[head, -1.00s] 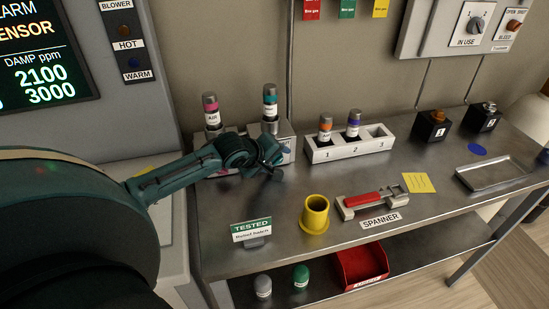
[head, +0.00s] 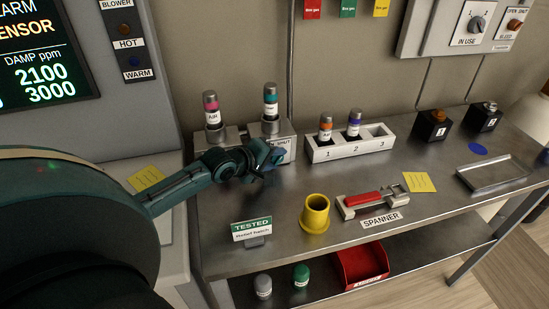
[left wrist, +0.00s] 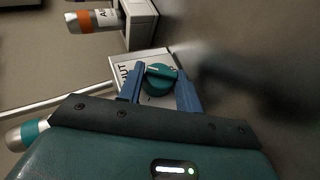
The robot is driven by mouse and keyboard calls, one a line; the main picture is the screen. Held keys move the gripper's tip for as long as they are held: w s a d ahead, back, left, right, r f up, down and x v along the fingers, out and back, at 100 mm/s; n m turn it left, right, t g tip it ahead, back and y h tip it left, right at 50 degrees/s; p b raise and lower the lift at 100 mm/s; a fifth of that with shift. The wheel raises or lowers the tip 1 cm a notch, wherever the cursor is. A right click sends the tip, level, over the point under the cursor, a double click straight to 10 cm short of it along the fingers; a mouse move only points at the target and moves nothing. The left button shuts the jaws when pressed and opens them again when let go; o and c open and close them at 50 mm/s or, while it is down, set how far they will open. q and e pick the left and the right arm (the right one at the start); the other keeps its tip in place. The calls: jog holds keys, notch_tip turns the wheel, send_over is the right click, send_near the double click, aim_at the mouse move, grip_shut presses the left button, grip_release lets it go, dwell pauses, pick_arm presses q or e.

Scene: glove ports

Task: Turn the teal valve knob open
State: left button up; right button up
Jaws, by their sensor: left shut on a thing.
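The teal valve knob (left wrist: 159,79) shows in the left wrist view on the pale front of its valve block, with a white pointer line on it. The pointer lies roughly toward a partly covered label ending in "UT". My left gripper (left wrist: 161,91) has its blue fingers on either side of the knob and is shut on it. In the head view my left gripper (head: 268,157) is at the front of the valve block (head: 287,143), whose label "SHUT" shows in part. The gripper hides the knob there. My right gripper is not in view.
A teal-banded cylinder (head: 270,104) stands on the valve block, with a pink-banded one (head: 211,108) to its left. A numbered rack (head: 348,147) is to the right. A yellow cup (head: 315,214), a spanner holder (head: 372,201) and a "TESTED" sign (head: 251,230) stand nearer the bench front.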

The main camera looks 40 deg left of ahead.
pick_arm(q)
jog(key=shift+t, duration=0.6)
jog(key=o, duration=0.9)
jog(key=shift+h, duration=0.3)
jog(key=v, duration=1.2)
jog(key=shift+f, duration=0.1)
jog(key=shift+s+r, duration=0.35)
jog(key=shift+s, duration=0.2)
jog(key=shift+o, duration=0.2)
